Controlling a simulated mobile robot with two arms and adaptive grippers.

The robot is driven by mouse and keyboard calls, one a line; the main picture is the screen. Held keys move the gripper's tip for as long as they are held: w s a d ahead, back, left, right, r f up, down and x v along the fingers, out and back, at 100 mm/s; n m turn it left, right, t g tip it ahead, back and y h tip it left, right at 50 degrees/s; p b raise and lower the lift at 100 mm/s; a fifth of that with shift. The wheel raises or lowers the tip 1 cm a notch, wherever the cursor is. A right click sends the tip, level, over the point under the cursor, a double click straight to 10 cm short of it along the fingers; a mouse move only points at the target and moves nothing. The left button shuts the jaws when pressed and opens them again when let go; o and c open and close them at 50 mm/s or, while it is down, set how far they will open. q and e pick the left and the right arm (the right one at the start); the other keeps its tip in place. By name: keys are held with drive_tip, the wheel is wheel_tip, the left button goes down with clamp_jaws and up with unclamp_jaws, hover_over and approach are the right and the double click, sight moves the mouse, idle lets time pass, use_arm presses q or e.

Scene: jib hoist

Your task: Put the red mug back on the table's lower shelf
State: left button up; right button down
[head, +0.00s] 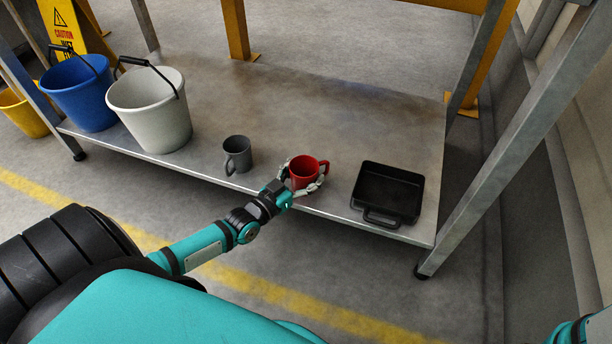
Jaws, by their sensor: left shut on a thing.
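The red mug (304,170) is upright at the front edge of the table's lower shelf (310,115), between a grey mug and a black pan. My left gripper (303,184) is shut on the red mug, its fingers around the mug's sides. The mug's bottom is partly hidden by the fingers, so I cannot tell if it touches the shelf. Part of my right arm (583,332) shows at the lower right corner; its gripper is out of view.
On the shelf, a grey mug (237,153) stands left of the red mug and a black pan (388,192) lies right. A white bucket (150,112) and blue bucket (79,95) stand at the left. Metal table legs (520,150) frame the shelf. The shelf's back is clear.

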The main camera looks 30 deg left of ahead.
use_arm(q)
drive_tip(key=shift+f, duration=0.1)
drive_tip(key=o, duration=1.4)
